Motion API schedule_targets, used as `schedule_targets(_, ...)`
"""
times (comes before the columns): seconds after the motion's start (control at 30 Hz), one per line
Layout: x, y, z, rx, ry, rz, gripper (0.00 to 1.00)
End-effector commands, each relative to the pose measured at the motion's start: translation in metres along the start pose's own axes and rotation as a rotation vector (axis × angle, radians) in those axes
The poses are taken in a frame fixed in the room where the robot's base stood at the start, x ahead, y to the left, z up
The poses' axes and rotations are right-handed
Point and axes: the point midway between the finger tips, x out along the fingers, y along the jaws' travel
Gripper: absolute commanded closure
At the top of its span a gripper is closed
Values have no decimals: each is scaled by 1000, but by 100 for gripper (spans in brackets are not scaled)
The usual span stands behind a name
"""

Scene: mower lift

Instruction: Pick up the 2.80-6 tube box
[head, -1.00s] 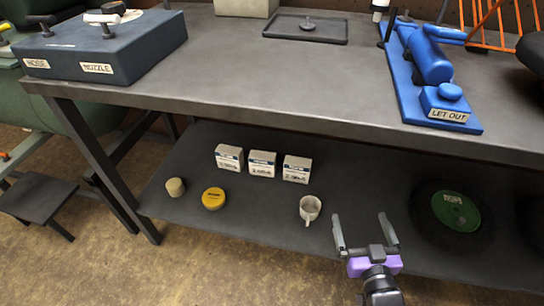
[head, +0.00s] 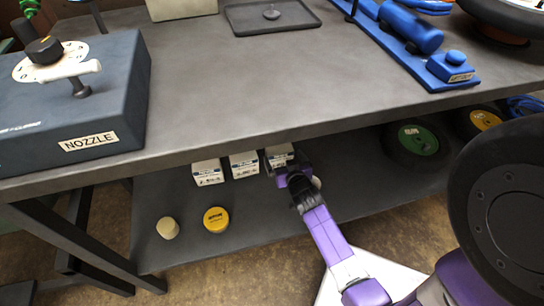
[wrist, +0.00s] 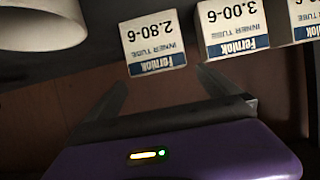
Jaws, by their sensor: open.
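The 2.80-6 tube box (wrist: 153,42) is a small white box with a blue Fernlok band, upside down in the wrist view. In the head view it is the rightmost of three boxes (head: 279,149) on the lower shelf, partly hidden by my gripper. My gripper (head: 284,163) is open in front of it. In the wrist view the fingers of my gripper (wrist: 162,84) are apart and empty, with the box just beyond the tips and roughly between them. Whether a finger touches it I cannot tell.
The 3.00-6 box (wrist: 232,28) stands close beside it, with another box (head: 207,172) further along. A pale mug (wrist: 40,25) is near on the other side. A yellow tin (head: 216,219) and wheels (head: 418,140) share the shelf (head: 185,190). The bench top (head: 230,90) overhangs.

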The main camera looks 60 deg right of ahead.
Motion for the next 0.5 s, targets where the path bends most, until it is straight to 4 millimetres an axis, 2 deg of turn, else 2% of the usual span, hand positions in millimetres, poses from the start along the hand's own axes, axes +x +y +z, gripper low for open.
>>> schedule_targets(0.27, 29, 0, 2, 3, 2, -1, 0)
schedule_targets(0.5, 62, 2, 8, 3, 4, -1, 0)
